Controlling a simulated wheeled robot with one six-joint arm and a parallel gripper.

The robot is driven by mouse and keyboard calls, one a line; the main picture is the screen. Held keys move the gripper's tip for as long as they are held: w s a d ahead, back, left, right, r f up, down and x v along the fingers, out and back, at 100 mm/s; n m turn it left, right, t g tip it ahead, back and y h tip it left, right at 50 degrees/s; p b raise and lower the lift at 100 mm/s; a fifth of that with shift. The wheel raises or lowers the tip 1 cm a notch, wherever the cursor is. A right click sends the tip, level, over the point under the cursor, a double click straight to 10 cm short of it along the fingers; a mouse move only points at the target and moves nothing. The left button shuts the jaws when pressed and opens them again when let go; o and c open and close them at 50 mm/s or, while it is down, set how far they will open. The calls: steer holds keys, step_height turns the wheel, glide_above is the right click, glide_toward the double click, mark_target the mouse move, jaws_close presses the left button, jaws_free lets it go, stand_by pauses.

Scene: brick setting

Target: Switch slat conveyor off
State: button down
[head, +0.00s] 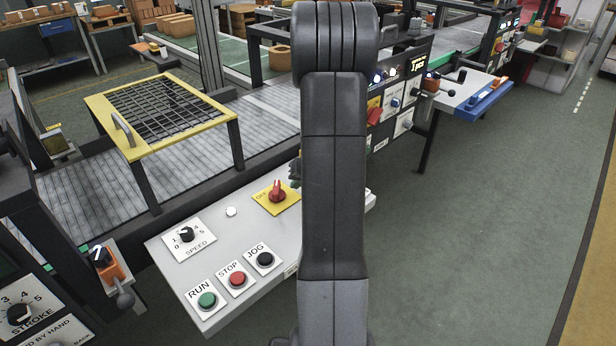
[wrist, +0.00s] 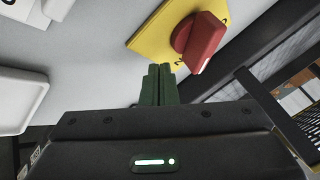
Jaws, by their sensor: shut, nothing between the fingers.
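The slat conveyor (head: 75,205) runs behind a slanted grey control panel (head: 222,258) in the head view. On the panel's upper right is a red rotary switch (head: 277,190) on a yellow plate lettered OFF; part of the plate's right side is close to my arm. In the wrist view the red knob (wrist: 200,40) on its yellow plate (wrist: 150,42) is just above and right of my fingertips. My gripper (wrist: 158,70) is shut and empty, apart from the knob as far as I can tell. In the head view my arm hides most of the gripper.
The panel also carries a SPEED dial (head: 187,235), a green RUN button (head: 207,299), a red STOP button (head: 237,279) and a black JOG button (head: 265,259). A yellow-framed mesh guard (head: 130,150) stands over the conveyor. Green floor (head: 480,220) is clear at right.

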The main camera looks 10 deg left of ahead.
steer(key=shift+s+a+r, duration=0.1)
steer(key=shift+s+a, duration=0.05)
steer(key=shift+a, duration=0.55)
steer(key=shift+s+a, duration=0.1)
steer(key=shift+a, duration=0.55)
